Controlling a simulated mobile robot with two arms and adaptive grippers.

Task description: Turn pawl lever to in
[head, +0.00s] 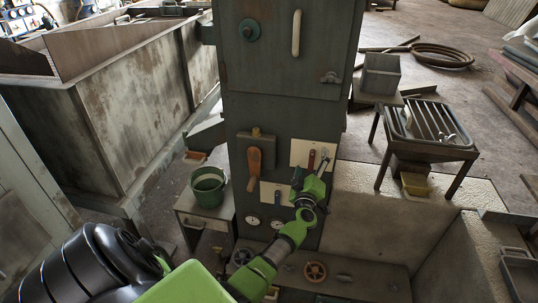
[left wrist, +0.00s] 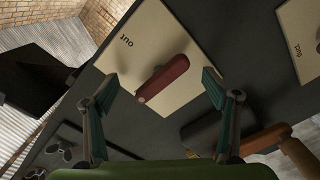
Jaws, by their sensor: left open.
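A red lever (head: 311,158) is on a cream plate (head: 299,152) on the front of the dark green cabinet. I take it for the pawl lever. In the left wrist view the red lever (left wrist: 165,78) lies aslant across its cream plate (left wrist: 150,35), which bears the word "out"; no "in" label can be read. My left gripper (head: 311,170) is in front of this plate. Its fingers are open, one on each side of the red lever, with gaps to it in the left wrist view (left wrist: 162,83). My right gripper is not in view.
An orange-brown handle (head: 254,162) sits left of the plate. A green bucket (head: 208,187) stands on a small cabinet at left. A slatted metal stand (head: 430,122) is at right.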

